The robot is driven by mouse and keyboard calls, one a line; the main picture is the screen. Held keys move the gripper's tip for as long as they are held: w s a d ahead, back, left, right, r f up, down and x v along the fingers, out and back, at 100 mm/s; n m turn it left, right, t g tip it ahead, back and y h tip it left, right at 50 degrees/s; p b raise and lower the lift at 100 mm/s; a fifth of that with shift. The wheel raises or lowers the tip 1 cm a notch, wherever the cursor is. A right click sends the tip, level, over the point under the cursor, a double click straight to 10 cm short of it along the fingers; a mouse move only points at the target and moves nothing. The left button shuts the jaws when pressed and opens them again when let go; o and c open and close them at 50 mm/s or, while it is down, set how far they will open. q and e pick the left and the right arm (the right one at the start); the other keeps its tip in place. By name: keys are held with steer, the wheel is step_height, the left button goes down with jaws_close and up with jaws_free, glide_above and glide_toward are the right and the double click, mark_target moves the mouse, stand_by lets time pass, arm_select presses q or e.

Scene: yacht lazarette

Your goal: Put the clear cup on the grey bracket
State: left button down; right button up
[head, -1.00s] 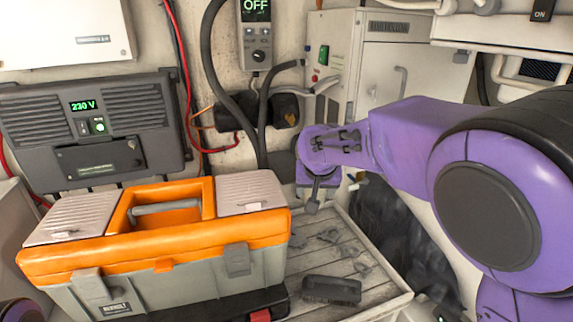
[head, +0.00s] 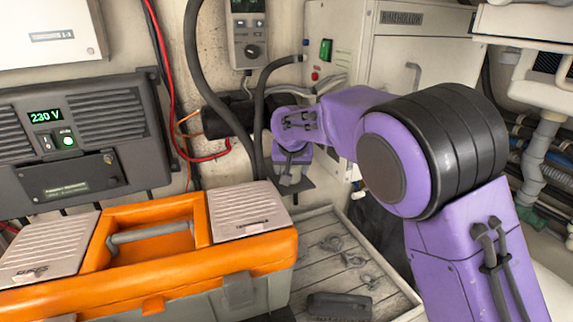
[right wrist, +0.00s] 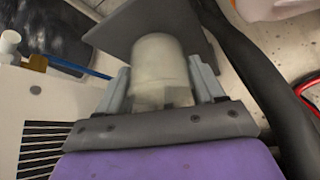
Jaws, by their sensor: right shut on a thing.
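The clear cup (right wrist: 160,62), pale and translucent, is between the two fingers of my right gripper (right wrist: 160,80) in the right wrist view. The gripper is shut on it. The grey bracket (right wrist: 118,32) is a flat dark plate right at the cup's far end; I cannot tell whether the cup touches it. In the head view my right gripper (head: 291,172) points down by the back wall, with the bracket (head: 304,184) showing just below it. The cup is mostly hidden by the gripper there. My left gripper is not in view.
An orange and grey toolbox (head: 160,262) fills the front left. Dark hoses (head: 200,75) run down the wall close to my right gripper. A white cabinet (head: 400,55) stands behind my arm. A slatted board (head: 330,250) lies below, with a dark block (head: 340,305) on it.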

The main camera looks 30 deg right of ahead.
steer(key=o, duration=0.7)
steer(key=shift+w+f, duration=0.1)
steer(key=shift+w, duration=0.2)
steer(key=o, duration=0.3)
steer(key=shift+s+r, duration=0.4)
steer(key=shift+s, duration=0.25)
steer(key=shift+a+r, duration=0.15)
steer(key=b+v, duration=0.2)
steer(key=v, duration=0.9)
steer(key=shift+b, duration=0.35)
steer(key=shift+r, duration=0.1)
